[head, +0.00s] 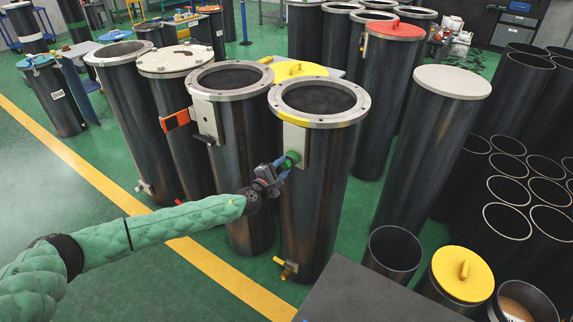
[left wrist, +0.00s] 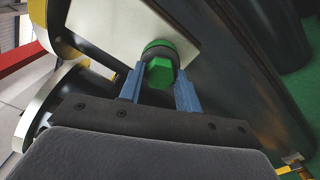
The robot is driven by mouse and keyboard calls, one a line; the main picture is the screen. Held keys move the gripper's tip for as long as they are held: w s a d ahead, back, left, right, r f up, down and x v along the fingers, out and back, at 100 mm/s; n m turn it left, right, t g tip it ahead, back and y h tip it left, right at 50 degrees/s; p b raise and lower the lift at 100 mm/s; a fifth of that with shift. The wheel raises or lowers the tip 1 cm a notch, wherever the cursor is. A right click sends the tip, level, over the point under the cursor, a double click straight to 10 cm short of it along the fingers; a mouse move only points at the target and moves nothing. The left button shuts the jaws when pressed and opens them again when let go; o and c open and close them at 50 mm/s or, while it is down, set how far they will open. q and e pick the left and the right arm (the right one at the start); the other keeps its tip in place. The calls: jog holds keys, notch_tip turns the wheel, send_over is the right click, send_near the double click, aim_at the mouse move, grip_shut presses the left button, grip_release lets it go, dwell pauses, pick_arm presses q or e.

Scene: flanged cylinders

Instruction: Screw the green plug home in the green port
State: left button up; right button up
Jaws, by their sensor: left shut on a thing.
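The green plug (left wrist: 160,74) shows a hexagonal head in the left wrist view. It sits at the green port (left wrist: 157,45), whose green and dark round edge shows behind the head, on a pale plate (left wrist: 105,22). In the head view the green plug and port (head: 292,157) look like one small green spot on the front cylinder's plate (head: 294,138). My left gripper (head: 283,168) is shut on the plug, with a blue finger on each side of the hexagonal head. How deep the plug sits in the port cannot be told. My right gripper is not in view.
The plate is on a tall dark flanged cylinder (head: 312,215). Another flanged cylinder (head: 240,170) stands close on its left. A brass valve (head: 286,268) sticks out low on the front cylinder. A grey surface (head: 365,298) lies at the bottom right. Green floor is open at left.

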aim_at(284, 166)
pick_arm(q)
jog(key=o, duration=0.6)
jog(key=shift+s+f+m, duration=0.2)
jog(key=shift+f+m, duration=0.1)
jog(key=shift+m, duration=0.2)
jog(key=o, duration=0.3)
jog(key=shift+r, duration=0.15)
jog(key=shift+p+v, duration=0.6)
jog(key=shift+v, duration=0.85)
jog(key=v, duration=0.3)
jog(key=shift+p, duration=0.4)
jog(key=shift+w, duration=0.1)
